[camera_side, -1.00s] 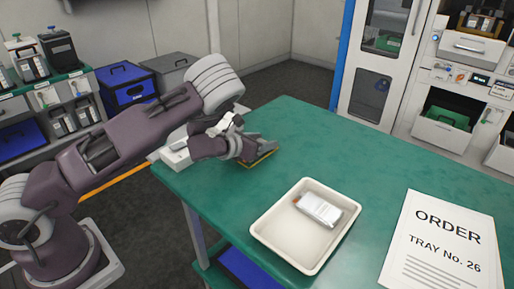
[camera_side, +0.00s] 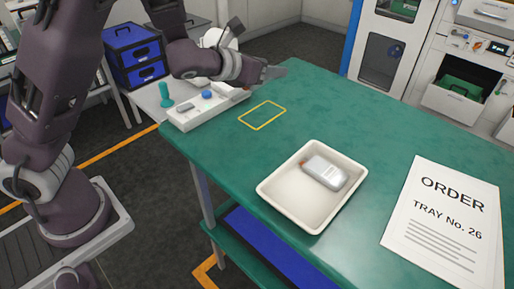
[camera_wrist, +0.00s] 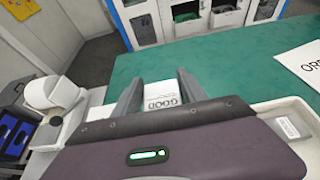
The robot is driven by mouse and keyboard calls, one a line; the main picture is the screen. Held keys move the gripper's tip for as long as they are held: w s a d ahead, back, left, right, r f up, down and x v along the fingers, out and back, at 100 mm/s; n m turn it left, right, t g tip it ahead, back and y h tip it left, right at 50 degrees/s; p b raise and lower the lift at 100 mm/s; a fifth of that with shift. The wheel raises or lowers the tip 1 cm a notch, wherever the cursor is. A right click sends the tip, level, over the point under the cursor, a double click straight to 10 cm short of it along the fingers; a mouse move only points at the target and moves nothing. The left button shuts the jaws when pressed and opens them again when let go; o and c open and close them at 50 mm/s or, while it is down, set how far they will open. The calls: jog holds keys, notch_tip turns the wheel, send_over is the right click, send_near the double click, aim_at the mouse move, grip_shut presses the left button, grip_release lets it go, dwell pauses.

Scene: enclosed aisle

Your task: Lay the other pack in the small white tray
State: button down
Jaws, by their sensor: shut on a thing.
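My gripper (camera_side: 268,73) is above the far left part of the green table. In the wrist view its two fingers (camera_wrist: 160,92) are shut on a white pack (camera_wrist: 162,93) with the print "GOOD". In the side view the held pack cannot be made out. The small white tray (camera_side: 290,198) stands on the table, in front and to the right of my gripper. Another pack (camera_side: 325,172), white and grey, lies inside the tray toward its upper right. Part of the tray also shows at the right in the wrist view, with that pack (camera_wrist: 290,129) in it.
A yellow outlined rectangle (camera_side: 262,115) on the table is empty. A paper order sheet (camera_side: 445,222) lies at the right. Bare green table lies between outline and tray.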

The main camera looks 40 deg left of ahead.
send_over(287, 127)
notch_tip(287, 127, down, 6)
notch_tip(287, 127, down, 9)
jog(key=shift+w+f, duration=0.1)
jog(key=shift+f, duration=0.1)
jog(key=c, duration=0.6)
grip_release()
jog(key=shift+c, duration=0.2)
